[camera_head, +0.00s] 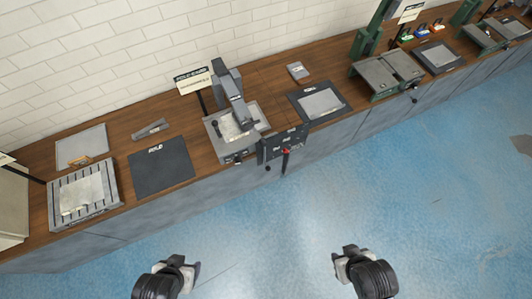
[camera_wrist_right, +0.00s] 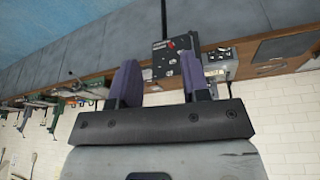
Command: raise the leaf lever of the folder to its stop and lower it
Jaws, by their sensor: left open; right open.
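A green machine with two flat grey plates (camera_head: 388,73) stands on the bench at the upper right; it looks like the folder, but I cannot read a label. A short lever with a dark knob (camera_head: 413,88) sticks out at its front right corner. My left gripper (camera_head: 186,268) is open and empty over the blue floor at the lower left. My right gripper (camera_head: 343,258) is open and empty over the floor, well below the machine. In the right wrist view its two purple fingers stand apart (camera_wrist_right: 160,85) with nothing between them.
A wooden bench (camera_head: 280,80) runs along a white brick wall. A grey press (camera_head: 236,115) with a dark panel (camera_head: 284,143) and red-marked handle juts out mid-bench. The blue floor (camera_head: 270,230) is clear.

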